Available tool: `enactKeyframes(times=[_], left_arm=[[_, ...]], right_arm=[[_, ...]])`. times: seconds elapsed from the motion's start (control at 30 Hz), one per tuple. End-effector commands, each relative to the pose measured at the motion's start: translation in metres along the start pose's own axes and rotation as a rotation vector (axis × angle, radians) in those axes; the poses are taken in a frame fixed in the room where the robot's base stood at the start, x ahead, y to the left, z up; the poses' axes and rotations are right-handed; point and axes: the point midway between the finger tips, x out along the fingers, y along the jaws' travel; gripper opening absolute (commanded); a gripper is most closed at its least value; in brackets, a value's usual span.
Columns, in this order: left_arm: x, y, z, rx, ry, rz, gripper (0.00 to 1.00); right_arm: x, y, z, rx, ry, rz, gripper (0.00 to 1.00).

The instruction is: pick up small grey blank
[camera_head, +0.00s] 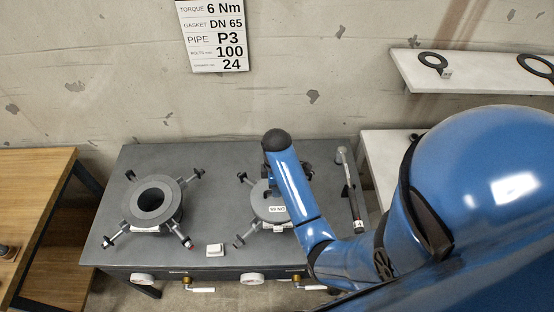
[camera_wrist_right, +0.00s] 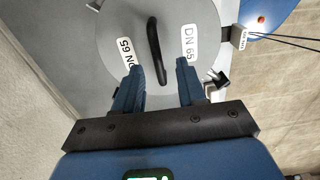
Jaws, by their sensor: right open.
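The small grey blank (camera_head: 262,202) is a round grey disc with a "DN 65" label, lying in the right-hand clamp fixture on the grey bench. My right arm covers part of it in the head view. In the right wrist view the blank (camera_wrist_right: 178,22) shows two "DN 65" labels and an upright black handle (camera_wrist_right: 155,50). My right gripper (camera_wrist_right: 160,78) is open over the blank. Its two blue fingers lie on either side of the handle's near end, with clear gaps. Whether the fingertips are level with the handle I cannot tell. My left gripper is not in view.
On the bench (camera_head: 228,168), a grey flanged pipe opening (camera_head: 151,200) with several clamps stands at left. A small white block (camera_head: 214,250) sits between the fixtures. A slim tool (camera_head: 351,190) lies at right. A wall shelf (camera_head: 470,75) holds black rings.

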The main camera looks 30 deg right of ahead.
Motion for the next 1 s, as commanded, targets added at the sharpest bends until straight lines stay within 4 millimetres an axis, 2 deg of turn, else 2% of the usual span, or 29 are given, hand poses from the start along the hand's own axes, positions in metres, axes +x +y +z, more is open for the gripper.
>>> enactKeyframes(times=[0.23,0.4,0.7,0.73,1.0], left_arm=[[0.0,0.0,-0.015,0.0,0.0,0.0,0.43],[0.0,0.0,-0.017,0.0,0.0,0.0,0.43],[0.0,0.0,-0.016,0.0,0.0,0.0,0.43],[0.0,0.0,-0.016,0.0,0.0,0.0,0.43],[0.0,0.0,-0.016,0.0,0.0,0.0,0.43]], right_arm=[[0.025,0.001,0.002,0.0,-0.002,-0.005,0.4],[0.043,0.001,0.002,0.0,-0.001,-0.002,0.4],[0.048,0.001,0.002,0.0,0.0,0.0,0.4],[0.048,0.001,0.002,0.0,0.0,0.0,0.39],[0.048,0.001,0.002,0.0,0.0,0.0,0.0]])
